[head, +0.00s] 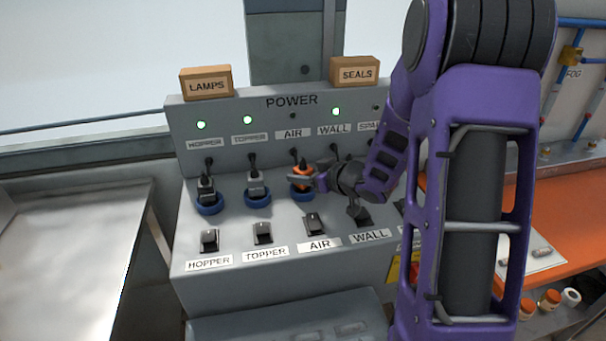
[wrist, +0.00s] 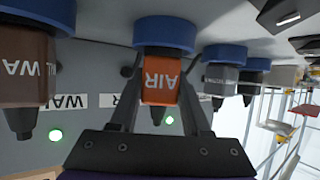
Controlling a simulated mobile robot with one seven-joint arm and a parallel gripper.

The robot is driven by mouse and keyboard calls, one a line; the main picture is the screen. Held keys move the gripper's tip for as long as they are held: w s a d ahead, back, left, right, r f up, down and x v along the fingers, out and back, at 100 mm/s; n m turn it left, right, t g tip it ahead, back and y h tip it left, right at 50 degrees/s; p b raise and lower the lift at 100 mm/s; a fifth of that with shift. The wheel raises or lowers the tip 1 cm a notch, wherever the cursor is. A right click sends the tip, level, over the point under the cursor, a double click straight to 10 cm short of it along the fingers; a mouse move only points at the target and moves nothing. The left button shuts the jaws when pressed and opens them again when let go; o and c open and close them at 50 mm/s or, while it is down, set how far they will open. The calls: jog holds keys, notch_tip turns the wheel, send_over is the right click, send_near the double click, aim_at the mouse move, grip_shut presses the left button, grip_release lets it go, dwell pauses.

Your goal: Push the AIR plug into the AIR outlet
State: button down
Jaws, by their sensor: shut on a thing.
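The orange AIR plug (head: 303,175) stands at the blue-ringed AIR outlet (head: 302,192) on the grey power panel. In the wrist view, the plug (wrist: 160,82) shows its AIR lettering upside down, and its wide end meets the blue outlet ring (wrist: 164,33). I cannot tell how deep it sits. My gripper (head: 305,180) reaches in from the right and is shut on the plug. Its two dark fingers (wrist: 160,100) lie on either side of the plug in the wrist view. The lamp above the AIR label (head: 293,115) is dark.
Plugs stand in the HOPPER (head: 207,190) and TOPPER (head: 256,185) outlets, left of AIR. A brown WALL plug (wrist: 28,75) stands close on the other side. The AIR switch (head: 313,223) is in front. Green lamps show at HOPPER, TOPPER and WALL.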

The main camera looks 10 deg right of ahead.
jog(key=shift+f, duration=0.1)
jog(key=shift+c, duration=1.4)
grip_release()
jog(key=shift+s, duration=0.1)
